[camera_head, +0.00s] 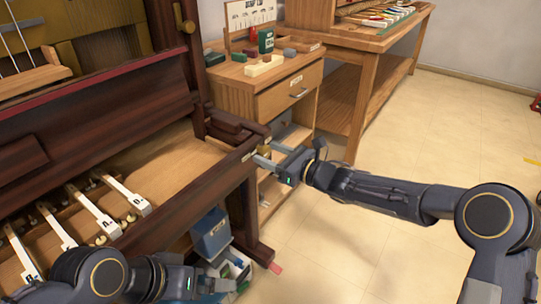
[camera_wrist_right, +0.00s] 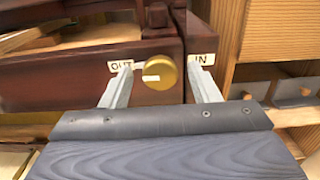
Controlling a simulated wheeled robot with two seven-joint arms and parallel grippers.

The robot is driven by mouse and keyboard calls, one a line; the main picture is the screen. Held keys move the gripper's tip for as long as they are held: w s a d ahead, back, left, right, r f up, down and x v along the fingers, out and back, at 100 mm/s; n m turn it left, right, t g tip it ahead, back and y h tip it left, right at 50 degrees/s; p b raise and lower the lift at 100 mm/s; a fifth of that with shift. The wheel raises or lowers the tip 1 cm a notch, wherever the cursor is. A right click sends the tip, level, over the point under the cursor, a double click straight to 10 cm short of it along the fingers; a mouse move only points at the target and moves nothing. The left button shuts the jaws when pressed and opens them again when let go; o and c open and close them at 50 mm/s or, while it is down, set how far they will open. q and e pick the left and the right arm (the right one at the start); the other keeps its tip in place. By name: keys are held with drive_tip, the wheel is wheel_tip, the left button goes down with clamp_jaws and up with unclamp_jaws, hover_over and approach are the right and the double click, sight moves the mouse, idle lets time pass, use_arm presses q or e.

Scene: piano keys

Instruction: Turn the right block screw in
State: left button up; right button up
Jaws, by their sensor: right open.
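The right block screw is a round brass knob (camera_wrist_right: 160,72) on the dark wooden key block. It sits between an "OUT" label (camera_wrist_right: 120,65) and an "IN" label (camera_wrist_right: 202,59). My right gripper (camera_wrist_right: 161,74) is open, with one fingertip on each side of the knob. A gap shows on both sides, so I see no contact. In the head view the right gripper (camera_head: 262,153) is at the right end of the piano's front, and the knob is small and partly hidden there. My left gripper (camera_head: 232,273) is low near the front; its jaws are unclear.
White lettered keys (camera_head: 95,211) lie in the open keybed (camera_head: 165,165) at left. A wooden cabinet (camera_head: 285,95) with small blocks on top stands behind the right gripper. A blue box (camera_head: 211,233) is below the keybed.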

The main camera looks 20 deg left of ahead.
drive_tip(key=shift+a, duration=0.1)
drive_tip(key=c, duration=1)
